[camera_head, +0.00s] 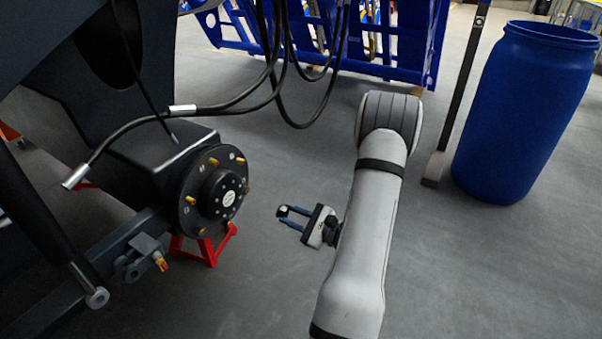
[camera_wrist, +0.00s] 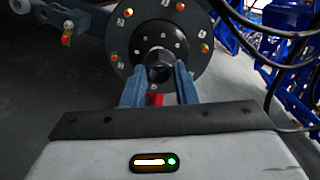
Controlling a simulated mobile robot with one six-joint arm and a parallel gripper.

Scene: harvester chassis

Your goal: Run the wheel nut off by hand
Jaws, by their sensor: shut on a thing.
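The dark wheel nut (camera_wrist: 159,68) sits between the fingertips of my gripper (camera_wrist: 158,78) in the wrist view. My gripper is shut on it. In the head view my gripper (camera_head: 288,216) is to the right of the round black wheel hub (camera_head: 203,213), with floor visible between them, and the dark nut (camera_head: 282,211) shows at its tips. The hub carries several gold studs around a raised centre. The hub face (camera_wrist: 190,50) is behind the nut in the wrist view. The fingers hide the lower part of the hub there.
A red stand (camera_head: 207,248) is under the hub. Black hoses (camera_head: 262,88) hang above it, and a bracket (camera_head: 142,258) juts out at lower left. A blue barrel (camera_head: 525,115) stands at the right, and a blue frame (camera_head: 385,45) is behind. The floor around my gripper is clear.

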